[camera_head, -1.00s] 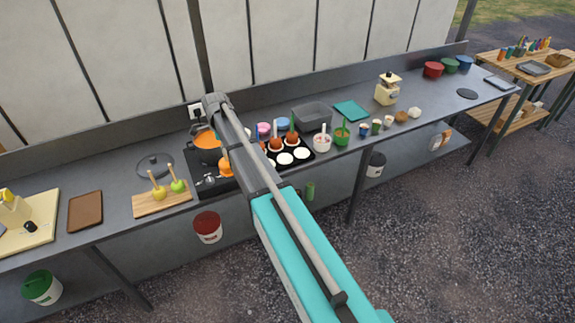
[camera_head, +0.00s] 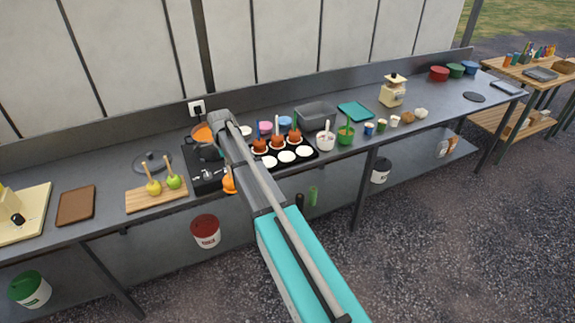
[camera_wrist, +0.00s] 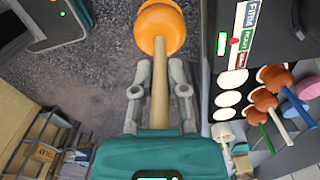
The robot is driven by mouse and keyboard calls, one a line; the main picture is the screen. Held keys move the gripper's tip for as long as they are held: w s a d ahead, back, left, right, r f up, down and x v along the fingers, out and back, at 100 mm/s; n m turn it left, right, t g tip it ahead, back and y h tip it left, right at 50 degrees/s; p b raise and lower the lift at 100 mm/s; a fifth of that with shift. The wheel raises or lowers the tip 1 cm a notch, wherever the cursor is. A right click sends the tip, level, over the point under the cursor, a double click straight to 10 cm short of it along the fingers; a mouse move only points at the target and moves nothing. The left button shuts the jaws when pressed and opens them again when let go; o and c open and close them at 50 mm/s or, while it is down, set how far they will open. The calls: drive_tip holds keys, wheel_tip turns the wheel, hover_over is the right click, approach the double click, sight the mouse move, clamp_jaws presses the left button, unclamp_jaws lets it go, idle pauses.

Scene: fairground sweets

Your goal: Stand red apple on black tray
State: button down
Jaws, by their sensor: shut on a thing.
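My gripper (camera_wrist: 160,88) is shut on the wooden stick of a glossy orange-coated apple (camera_wrist: 160,27). The apple hangs in front of the counter's edge in the head view (camera_head: 229,182), with ground behind it in the wrist view. The gripper is hidden behind my arm in the head view. The black tray (camera_head: 312,146) lies on the counter to the right of the held apple. It bears white rounds and several reddish-brown coated apples (camera_head: 277,142) with coloured sticks along its back row. The front-row rounds look empty. The tray also shows at right in the wrist view (camera_wrist: 246,113).
A hob (camera_head: 202,180) with an orange-filled pot (camera_head: 202,132) stands left of the tray. A wooden board (camera_head: 140,200) holds a yellow and a green apple. Topping cups (camera_head: 325,141) stand close at the tray's right. A grey bin (camera_head: 315,114) is behind.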

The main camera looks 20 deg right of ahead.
drive_tip(key=shift+f+b, duration=0.9)
drive_tip(key=shift+f, duration=0.45)
drive_tip(key=shift+s, duration=0.1)
